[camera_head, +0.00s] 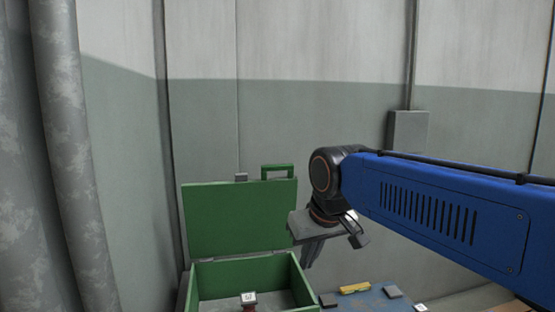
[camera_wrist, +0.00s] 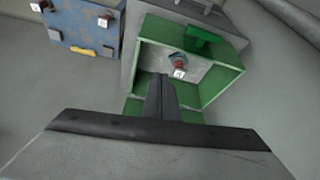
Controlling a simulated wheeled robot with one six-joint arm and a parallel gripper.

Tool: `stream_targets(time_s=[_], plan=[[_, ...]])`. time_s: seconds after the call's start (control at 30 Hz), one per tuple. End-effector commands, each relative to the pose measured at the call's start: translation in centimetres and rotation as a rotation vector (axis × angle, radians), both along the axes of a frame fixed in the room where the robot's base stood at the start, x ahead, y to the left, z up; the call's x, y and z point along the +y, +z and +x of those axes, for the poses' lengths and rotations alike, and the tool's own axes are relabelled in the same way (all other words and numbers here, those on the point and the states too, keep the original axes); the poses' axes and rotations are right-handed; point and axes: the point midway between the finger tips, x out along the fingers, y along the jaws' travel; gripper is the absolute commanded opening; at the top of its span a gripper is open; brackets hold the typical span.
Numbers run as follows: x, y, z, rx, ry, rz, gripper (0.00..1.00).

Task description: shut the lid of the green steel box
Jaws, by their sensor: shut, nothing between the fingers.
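The green steel box (camera_head: 295,272) stands open at the lower middle of the head view. Its lid (camera_head: 235,218) stands raised at the back, with a green handle (camera_head: 278,167) on its top edge. A red piece with a pale marked top (camera_head: 249,299) is in the box; it also shows in the wrist view (camera_wrist: 179,66). My gripper (camera_head: 309,258) points down just right of the lid in the head view. In the wrist view its shut fingers (camera_wrist: 158,82) overlap the box's edge (camera_wrist: 143,58). I cannot tell whether they touch the lid.
A blue plate (camera_head: 372,301) lies right of the box, with a yellow piece (camera_head: 354,288) and grey blocks (camera_head: 392,291) on it. It also shows in the wrist view (camera_wrist: 70,27). A wall is behind, and thick grey pipes (camera_head: 75,150) stand at left.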

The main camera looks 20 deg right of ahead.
Motion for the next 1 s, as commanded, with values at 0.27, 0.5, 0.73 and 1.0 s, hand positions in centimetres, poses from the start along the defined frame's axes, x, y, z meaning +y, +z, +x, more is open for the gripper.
stream_targets(time_s=[0.27, 0.5, 0.73, 1.0], plan=[[-1.2, 8.7, 8.0, -0.012, -0.038, -0.002, 0.0], [-2.5, 15.0, 14.6, -0.023, -0.069, -0.003, 0.0], [-3.9, 20.1, 20.6, -0.031, -0.102, -0.003, 0.0], [-5.5, 24.5, 26.9, -0.042, -0.137, -0.003, 0.0]])
